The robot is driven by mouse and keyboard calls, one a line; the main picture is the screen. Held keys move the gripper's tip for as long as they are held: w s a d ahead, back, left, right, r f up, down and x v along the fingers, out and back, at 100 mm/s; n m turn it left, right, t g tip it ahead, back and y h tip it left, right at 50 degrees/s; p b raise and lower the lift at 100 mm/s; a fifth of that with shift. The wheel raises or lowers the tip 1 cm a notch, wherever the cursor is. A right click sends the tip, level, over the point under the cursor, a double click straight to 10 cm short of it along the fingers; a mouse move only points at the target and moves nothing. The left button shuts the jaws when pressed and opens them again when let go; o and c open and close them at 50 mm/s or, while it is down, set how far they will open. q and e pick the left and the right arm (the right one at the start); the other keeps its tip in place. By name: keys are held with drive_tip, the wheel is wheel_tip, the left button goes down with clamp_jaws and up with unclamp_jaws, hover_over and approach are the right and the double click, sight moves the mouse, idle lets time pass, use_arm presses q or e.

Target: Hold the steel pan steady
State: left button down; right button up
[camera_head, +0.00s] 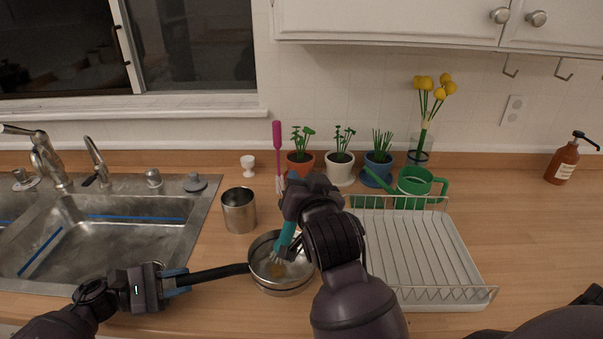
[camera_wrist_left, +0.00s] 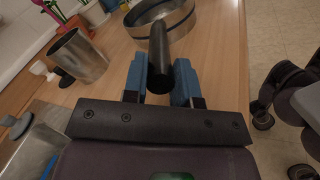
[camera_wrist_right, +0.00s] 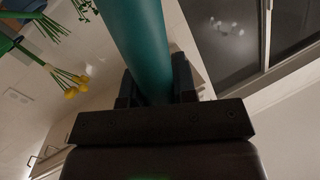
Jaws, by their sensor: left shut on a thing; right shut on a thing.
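The steel pan (camera_head: 283,289) is a round metal pan on the wooden counter, right of the sink. Its black handle (camera_head: 220,272) points left. My left gripper (camera_head: 178,281) is shut on the handle's end; the left wrist view shows the handle (camera_wrist_left: 159,55) between the blue fingers and the pan (camera_wrist_left: 178,14) beyond. My right gripper (camera_head: 297,205) is shut on a teal-handled tool (camera_head: 285,240), which slants down into the pan. Its lower end is at a tan patch inside the pan. The right wrist view shows the teal handle (camera_wrist_right: 138,40) between the fingers. My right arm hides part of the pan's right side.
A steel cup (camera_head: 239,211) stands behind the pan. A white wire dish rack (camera_head: 425,250) stands to the right, a sink (camera_head: 120,240) to the left. Potted plants (camera_head: 340,165), a pink-handled tool (camera_head: 277,140) and a green watering can (camera_head: 416,187) are at the back.

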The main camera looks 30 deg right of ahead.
drive_tip(key=shift+f, duration=0.45)
drive_tip(key=shift+r, duration=0.1)
drive_tip(key=shift+f, duration=3.3)
drive_tip(key=shift+a+r+x, duration=0.3)
drive_tip(key=shift+a+x, duration=0.15)
drive_tip(key=shift+x, duration=3.35)
drive_tip(key=shift+d+f+v, duration=0.3)
drive_tip(key=shift+d+v, duration=0.1)
drive_tip(key=shift+v, duration=3.2)
wheel_tip(320, 180, up, 7)
drive_tip(key=shift+s, duration=0.2)
